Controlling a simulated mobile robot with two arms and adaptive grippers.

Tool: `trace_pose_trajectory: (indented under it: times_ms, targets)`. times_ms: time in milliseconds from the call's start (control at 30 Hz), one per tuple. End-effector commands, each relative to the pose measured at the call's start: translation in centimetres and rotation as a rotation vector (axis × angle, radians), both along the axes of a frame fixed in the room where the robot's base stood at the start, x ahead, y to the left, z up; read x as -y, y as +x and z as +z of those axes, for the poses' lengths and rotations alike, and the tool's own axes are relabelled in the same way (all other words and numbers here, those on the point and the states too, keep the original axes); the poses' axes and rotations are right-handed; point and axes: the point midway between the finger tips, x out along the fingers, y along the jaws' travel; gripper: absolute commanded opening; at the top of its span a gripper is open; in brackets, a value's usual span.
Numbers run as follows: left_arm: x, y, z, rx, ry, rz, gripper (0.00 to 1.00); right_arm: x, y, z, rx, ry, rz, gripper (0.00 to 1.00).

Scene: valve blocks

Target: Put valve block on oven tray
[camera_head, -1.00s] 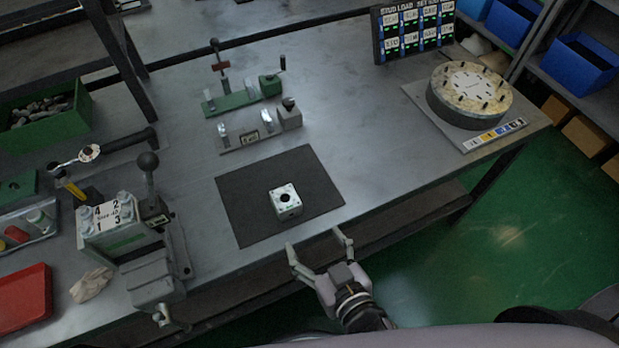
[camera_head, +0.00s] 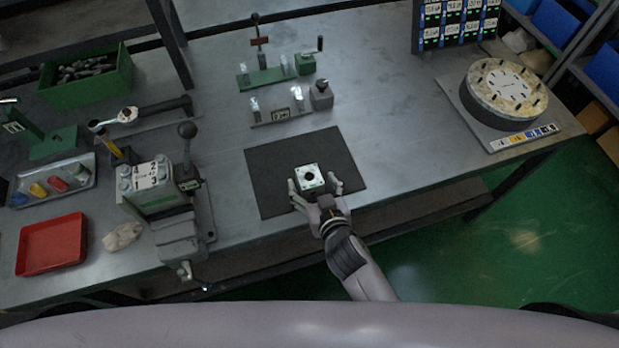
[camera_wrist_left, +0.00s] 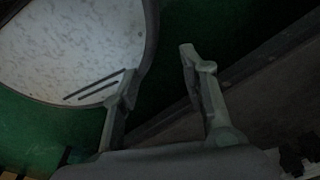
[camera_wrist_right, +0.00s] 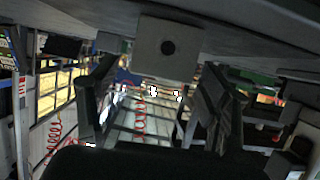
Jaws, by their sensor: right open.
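The valve block (camera_head: 311,174), a small pale cube with a dark round hole, sits on the black mat (camera_head: 268,160). My right gripper (camera_head: 316,187) is open at the mat's front edge, with its fingers on either side of the block's near part. In the right wrist view the block (camera_wrist_right: 168,48) shows ahead between the spread fingers; contact cannot be told. My left gripper (camera_wrist_left: 158,62) is open and empty in the left wrist view, and outside the head view. A red tray (camera_head: 52,243) lies at the bench's left; whether it is the oven tray is unclear.
A vise-like fixture with a lever (camera_head: 165,200) stands between the red tray and the mat. A small tray of coloured pieces (camera_head: 88,164) lies behind the red one. Green and grey fixtures (camera_head: 268,78) stand behind the mat. A round studded disc (camera_head: 503,90) is at right.

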Motion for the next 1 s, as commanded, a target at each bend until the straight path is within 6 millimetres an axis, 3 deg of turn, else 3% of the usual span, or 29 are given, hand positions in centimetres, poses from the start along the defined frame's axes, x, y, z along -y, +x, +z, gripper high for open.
trace_pose_trajectory:
  times_ms: [200,500,1000]
  targets:
    - [-0.1,-1.4,0.6,-0.020,0.001,0.000,0.40,-0.8,2.5,-0.8,0.001,-0.001,0.000,0.72]
    - [-0.1,-1.6,0.5,-0.024,0.002,0.000,0.40,-0.9,2.8,-1.1,0.000,0.000,0.000,0.71]
    - [-0.1,-1.4,0.5,-0.021,0.002,0.000,0.40,-0.9,2.8,-1.1,0.000,0.000,0.001,0.38]
